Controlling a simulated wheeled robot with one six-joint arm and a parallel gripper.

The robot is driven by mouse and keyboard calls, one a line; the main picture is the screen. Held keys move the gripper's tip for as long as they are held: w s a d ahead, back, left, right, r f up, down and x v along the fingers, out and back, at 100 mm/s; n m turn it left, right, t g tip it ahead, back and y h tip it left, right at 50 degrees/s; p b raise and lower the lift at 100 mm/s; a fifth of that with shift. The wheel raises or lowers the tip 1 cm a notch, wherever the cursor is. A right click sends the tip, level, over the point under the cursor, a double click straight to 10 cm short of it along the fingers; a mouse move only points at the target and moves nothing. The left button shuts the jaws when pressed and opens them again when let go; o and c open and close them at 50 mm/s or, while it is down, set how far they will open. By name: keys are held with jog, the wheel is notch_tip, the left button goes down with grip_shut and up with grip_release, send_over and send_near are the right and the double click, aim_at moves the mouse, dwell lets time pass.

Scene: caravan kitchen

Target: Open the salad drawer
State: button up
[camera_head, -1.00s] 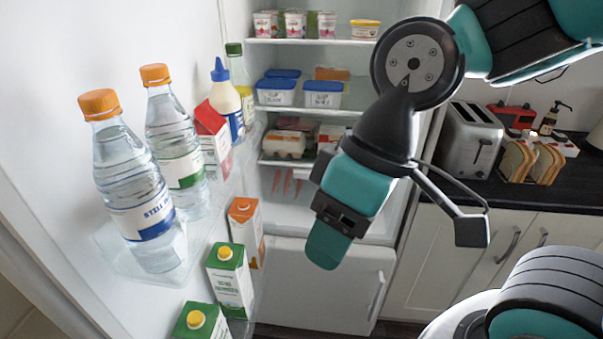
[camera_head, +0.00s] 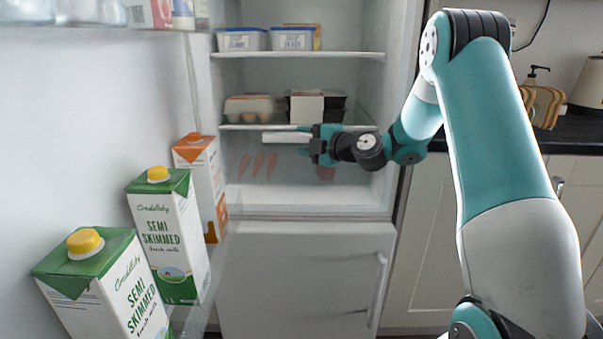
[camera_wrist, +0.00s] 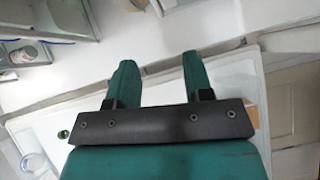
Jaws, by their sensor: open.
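The salad drawer (camera_head: 290,185) sits at the bottom of the open fridge, below the lowest glass shelf. Its front is clear, and orange carrots (camera_head: 258,165) and something reddish show through it. It looks shut. A white bar (camera_head: 283,137), which looks like its handle, lies along the drawer's upper edge. My gripper (camera_head: 308,141) is at the right end of this bar, its fingers pointing left. Whether they touch or straddle the bar is unclear. In the wrist view, my gripper (camera_wrist: 158,65) has its two teal fingers apart, with only pale surfaces visible between them.
Milk cartons (camera_head: 165,235) and an orange-topped carton (camera_head: 203,180) stand in the door rack at left. Egg box (camera_head: 249,108) and dark trays (camera_head: 316,106) sit on the shelf just above the drawer. A closed lower door (camera_head: 300,280) lies below. Kitchen cupboards (camera_head: 430,230) stand at right.

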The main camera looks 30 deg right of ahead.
jog(key=t+h+b, duration=0.1)
jog(key=h, duration=0.1)
send_near(298, 141)
jog(key=w, duration=0.3)
jog(key=w+a+p, duration=0.1)
jog(key=w, duration=0.2)
jog(key=w+p, duration=0.1)
jog(key=w, duration=0.1)
jog(key=shift+w+a, duration=0.2)
jog(key=shift+a, duration=0.15)
grip_shut()
